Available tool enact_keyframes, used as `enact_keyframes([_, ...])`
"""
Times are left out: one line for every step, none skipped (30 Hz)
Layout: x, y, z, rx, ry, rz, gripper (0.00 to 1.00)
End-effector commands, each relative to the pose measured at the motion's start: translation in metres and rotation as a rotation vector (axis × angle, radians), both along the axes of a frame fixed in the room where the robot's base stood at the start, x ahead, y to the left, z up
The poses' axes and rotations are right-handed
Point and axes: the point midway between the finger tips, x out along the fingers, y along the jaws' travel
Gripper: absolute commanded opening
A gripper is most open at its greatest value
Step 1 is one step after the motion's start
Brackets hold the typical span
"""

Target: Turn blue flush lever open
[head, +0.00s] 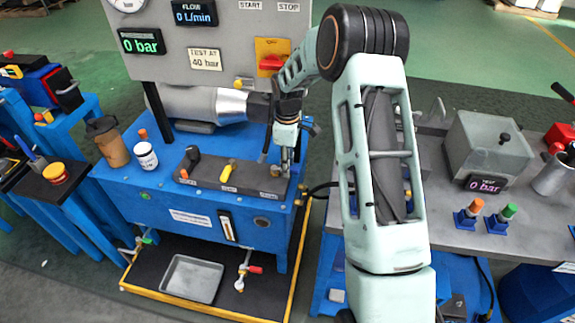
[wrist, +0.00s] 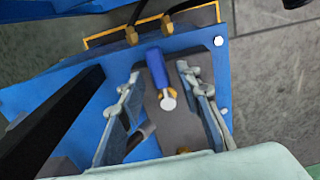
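The blue flush lever (wrist: 157,68) shows in the wrist view, on a dark manifold block (wrist: 183,137), with a round silver end below its blue handle. My gripper (wrist: 160,76) is open, one finger on each side of the lever; whether either finger touches it I cannot tell. In the head view my gripper (head: 286,160) points down at the right end of the dark block (head: 248,180) on the blue bench. The blue lever cannot be made out there, behind my gripper.
A grey panel (head: 215,40) with a red switch (head: 271,62) and a steel cylinder (head: 215,104) stand behind. A brown bottle (head: 112,147) and white jar (head: 146,157) stand at left.

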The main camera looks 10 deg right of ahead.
Motion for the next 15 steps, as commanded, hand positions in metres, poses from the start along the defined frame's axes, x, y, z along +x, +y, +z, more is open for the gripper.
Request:
enact_keyframes([-0.0001, 0.0, -0.0022, 0.0, 0.0, 0.0, 0.32])
enact_keyframes([0.0, 0.0, -0.0027, 0.0, 0.0, 0.0, 0.32])
enact_keyframes([0.0, 0.0, -0.0032, 0.0, -0.001, 0.0, 0.32])
enact_keyframes([0.0001, 0.0, -0.0032, 0.0, -0.001, 0.0, 0.32])
enact_keyframes([0.0001, 0.0, -0.0033, 0.0, -0.001, 0.0, 0.32])
enact_keyframes([0.0001, 0.0, -0.0032, 0.0, -0.001, 0.0, 0.32])
enact_keyframes([0.0001, 0.0, -0.0031, 0.0, -0.001, 0.0, 0.32])
enact_keyframes([0.0001, 0.0, -0.0031, 0.0, -0.001, 0.0, 0.32])
enact_keyframes([0.0001, 0.0, -0.0031, 0.0, -0.001, 0.0, 0.32])
enact_keyframes([0.0001, 0.0001, -0.003, 0.0, -0.001, 0.0, 0.3])
enact_keyframes([0.0001, 0.0001, -0.003, 0.0, -0.001, 0.0, 0.26])
enact_keyframes([0.0001, 0.0001, -0.003, 0.0, -0.001, 0.0, 0.22])
enact_keyframes([0.0001, 0.0, -0.0029, 0.0, -0.001, 0.0, 0.19])
enact_keyframes([0.0001, 0.0001, -0.0029, 0.0, -0.001, 0.0, 0.15])
enact_keyframes([0.0001, 0.0001, -0.0029, 0.0, -0.001, 0.0, 0.11])
